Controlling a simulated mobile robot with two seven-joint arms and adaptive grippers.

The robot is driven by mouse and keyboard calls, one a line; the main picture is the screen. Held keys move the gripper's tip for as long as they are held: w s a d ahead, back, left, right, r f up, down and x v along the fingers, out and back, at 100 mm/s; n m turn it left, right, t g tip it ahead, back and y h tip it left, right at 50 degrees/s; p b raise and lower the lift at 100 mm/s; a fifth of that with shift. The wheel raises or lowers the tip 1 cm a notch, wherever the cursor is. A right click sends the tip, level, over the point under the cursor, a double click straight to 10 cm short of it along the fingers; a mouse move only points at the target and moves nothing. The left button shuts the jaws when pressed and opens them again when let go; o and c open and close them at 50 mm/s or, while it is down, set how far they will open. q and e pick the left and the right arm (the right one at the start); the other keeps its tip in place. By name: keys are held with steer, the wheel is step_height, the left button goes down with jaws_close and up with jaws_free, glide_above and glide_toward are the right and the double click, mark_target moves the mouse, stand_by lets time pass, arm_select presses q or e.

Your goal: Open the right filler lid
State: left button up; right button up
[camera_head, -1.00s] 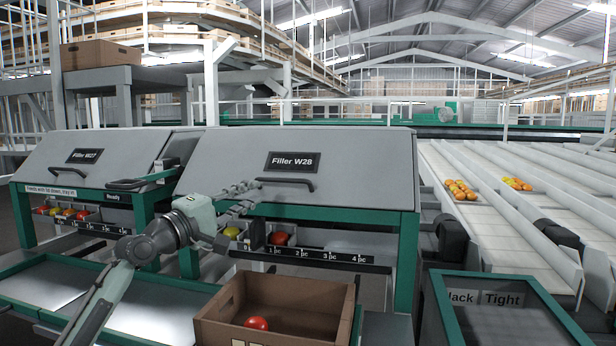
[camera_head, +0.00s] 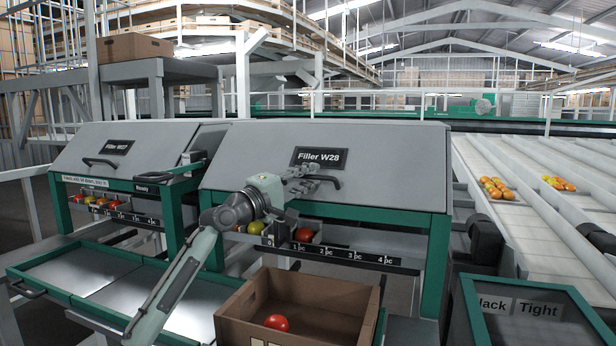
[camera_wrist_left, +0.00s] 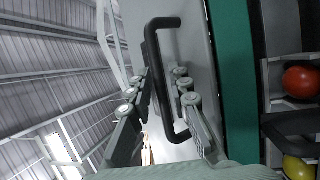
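The right filler, labelled Filler W28, has its grey sloping lid (camera_head: 390,165) down. Its black bar handle (camera_head: 337,182) is on the lid below the label. My left gripper (camera_head: 309,180) is at the handle and hides part of it. In the left wrist view, the black handle (camera_wrist_left: 154,75) lies between the two spread fingers (camera_wrist_left: 160,100), with gaps visible beside it. The gripper looks open around the handle, not clamped on it. My right gripper is in neither view.
Filler W27 (camera_head: 105,165), with its lid down, stands to the left. An open cardboard box (camera_head: 340,310) holding a red tomato (camera_head: 276,322) sits in front. A green-framed glass-topped panel (camera_head: 530,320) is at the lower right. Tomatoes lie in compartments under the lid.

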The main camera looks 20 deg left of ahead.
arm_select(q)
jaws_close()
stand_by(0.4)
